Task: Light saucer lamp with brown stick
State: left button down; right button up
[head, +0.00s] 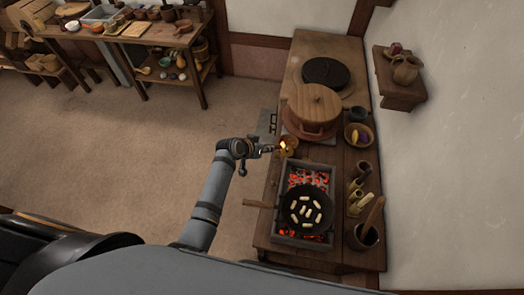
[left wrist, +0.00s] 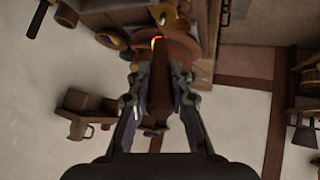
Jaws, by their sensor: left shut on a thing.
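My left gripper (head: 266,149) reaches in from the left to the edge of the wooden counter. It is shut on the brown stick (left wrist: 159,75), which lies between its fingers in the left wrist view and points away from me. The stick's far end glows orange there. I cannot tell whether the flame is on the stick, the lamp or both. My right gripper is not in view.
A brazier (head: 280,180) with glowing coals holds a dark pan (head: 307,218) of pale pieces. A lidded pot (head: 313,105) stands behind the lamp. A bowl (head: 367,135) and several jars line the wall side. The floor left of the counter is clear.

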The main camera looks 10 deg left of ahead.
pick_arm(q)
jog(key=b+x, duration=0.3)
jog(key=shift+f, duration=0.3)
jog(key=shift+b+x, duration=1.1)
jog(key=shift+x, duration=0.6)
jog(key=shift+w+d+r, duration=0.1)
jog(key=shift+r, duration=0.1)
